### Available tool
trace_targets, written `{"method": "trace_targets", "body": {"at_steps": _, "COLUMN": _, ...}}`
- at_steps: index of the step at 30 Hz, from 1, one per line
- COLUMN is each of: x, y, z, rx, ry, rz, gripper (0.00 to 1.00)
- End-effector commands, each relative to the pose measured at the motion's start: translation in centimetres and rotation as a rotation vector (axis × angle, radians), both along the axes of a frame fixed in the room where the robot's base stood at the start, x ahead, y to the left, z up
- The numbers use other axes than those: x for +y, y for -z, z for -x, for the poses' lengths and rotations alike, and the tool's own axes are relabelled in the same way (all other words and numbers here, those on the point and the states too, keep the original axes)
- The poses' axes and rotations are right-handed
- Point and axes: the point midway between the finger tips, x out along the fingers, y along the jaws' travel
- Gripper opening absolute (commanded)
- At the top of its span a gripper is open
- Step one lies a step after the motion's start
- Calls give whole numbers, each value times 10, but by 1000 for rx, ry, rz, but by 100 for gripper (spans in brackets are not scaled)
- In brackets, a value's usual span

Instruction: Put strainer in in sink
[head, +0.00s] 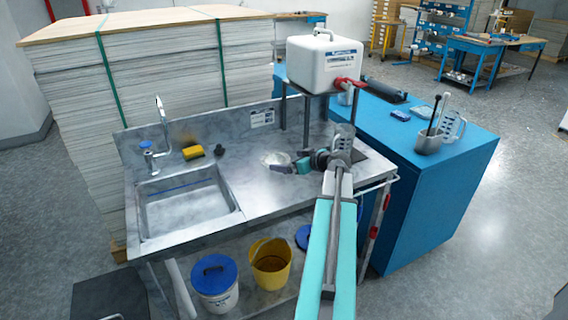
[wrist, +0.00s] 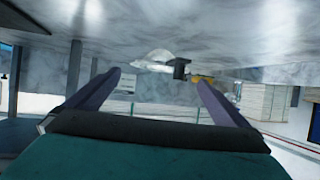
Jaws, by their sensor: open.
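The strainer seems to be the pale round thing (head: 274,158) lying on the steel counter, right of the sink. In the wrist view, where the counter is along the top, a pale rounded shape (wrist: 154,60) shows ahead, between the lines of my fingers. My gripper (head: 286,168) is low over the counter beside the pale thing, on its near right side. Its fingers (wrist: 159,82) are apart with nothing between them. Whether a finger touches the pale thing I cannot tell. The sink (head: 188,207) is an empty rectangular basin at the counter's left.
A faucet (head: 160,130) stands behind the sink. A yellow sponge (head: 193,152) and a small dark object (head: 219,150) lie behind the basin. A white canister (head: 322,65) on a dark stand (head: 306,125) rises behind my gripper.

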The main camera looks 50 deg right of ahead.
Motion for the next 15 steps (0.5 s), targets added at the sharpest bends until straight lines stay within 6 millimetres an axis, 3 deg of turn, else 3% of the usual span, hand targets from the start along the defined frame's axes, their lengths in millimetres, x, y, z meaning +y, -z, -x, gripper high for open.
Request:
{"method": "trace_targets", "body": {"at_steps": 6, "x": 4, "y": -11, "z": 26, "rx": 0, "ry": 1, "rz": 0, "gripper": 100}}
{"method": "trace_targets", "body": {"at_steps": 15, "x": 4, "y": -16, "z": 35, "rx": 1, "ry": 1, "rz": 0, "gripper": 100}}
